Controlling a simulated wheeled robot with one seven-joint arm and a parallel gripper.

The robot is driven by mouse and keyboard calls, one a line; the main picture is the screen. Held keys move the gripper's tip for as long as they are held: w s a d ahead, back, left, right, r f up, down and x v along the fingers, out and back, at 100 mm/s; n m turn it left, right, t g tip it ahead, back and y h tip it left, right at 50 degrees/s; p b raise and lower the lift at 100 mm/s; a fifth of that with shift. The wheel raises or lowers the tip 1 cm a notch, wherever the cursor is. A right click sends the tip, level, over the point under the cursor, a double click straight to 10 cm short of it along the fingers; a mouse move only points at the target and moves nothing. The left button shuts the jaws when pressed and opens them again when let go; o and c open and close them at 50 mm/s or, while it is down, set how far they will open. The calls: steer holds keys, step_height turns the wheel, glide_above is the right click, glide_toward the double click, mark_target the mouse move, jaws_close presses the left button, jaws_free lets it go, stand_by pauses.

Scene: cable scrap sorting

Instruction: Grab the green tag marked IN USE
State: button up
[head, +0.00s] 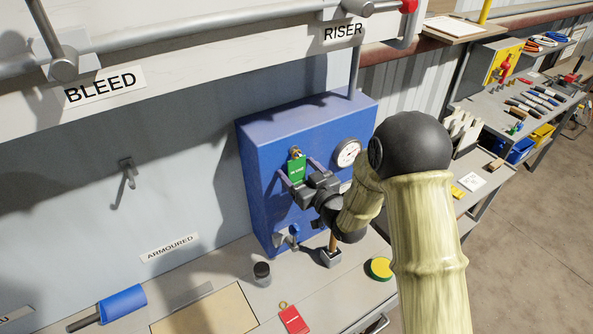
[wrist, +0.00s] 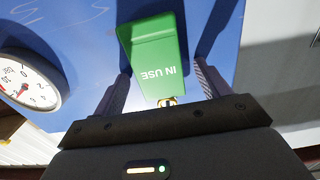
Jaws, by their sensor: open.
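The green tag marked IN USE (head: 297,169) hangs on the front of the blue cabinet (head: 262,180), near a brass fitting at its top. In the wrist view the green tag (wrist: 157,60) appears upside down, between the two fingers, with a brass bit at its lettered end. My gripper (head: 298,178) is open, with one finger on each side of the tag. It also shows in the wrist view (wrist: 160,85). Gaps show between the fingers and the tag, and I cannot tell whether either finger touches it.
A round gauge (head: 347,153) sits on the cabinet right of the tag, close to my wrist. A red tag (head: 294,319), a dark cup (head: 262,271) and a yellow-green disc (head: 380,268) lie on the bench below. A BLEED-labelled beam (head: 190,65) crosses above.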

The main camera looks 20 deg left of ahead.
stand_by(0.3)
steer(key=c, duration=1)
steer(key=shift+r+b, duration=0.1)
steer(key=shift+b, duration=0.5)
steer(key=b+v, duration=0.7)
steer(key=v, duration=0.5)
steer(key=shift+s+d+b, duration=0.15)
steer(key=shift+d+b, duration=0.1)
steer(key=shift+b, duration=0.1)
steer(key=shift+b, duration=0.55)
steer(key=shift+b+v, duration=2.7)
steer(key=shift+b, duration=1.25)
